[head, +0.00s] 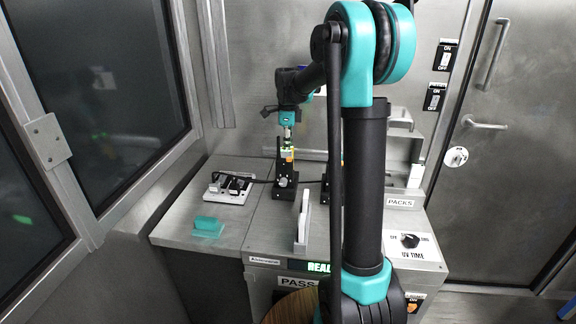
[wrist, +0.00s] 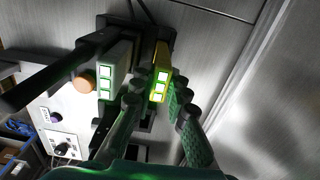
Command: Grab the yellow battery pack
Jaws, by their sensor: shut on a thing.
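The yellow battery pack (wrist: 164,62), with glowing yellow-green windows, is between the green textured fingers of my gripper (wrist: 157,100) in the wrist view. My gripper is shut on it. In the head view, my gripper (head: 287,134) is at the black upright holder on the bench, and only a small yellow part of the pack (head: 287,155) shows. I cannot tell whether the pack is clear of the holder. A pale pack with green windows (wrist: 105,82) stands left of it in the wrist view.
The black holder (head: 285,180) stands on the grey bench. A white device (head: 228,189) with a black cable and a teal block (head: 207,228) are to its left. A white upright plate (head: 302,220) stands in front. A UV TIME dial (head: 410,241) is at right. Windows border the left.

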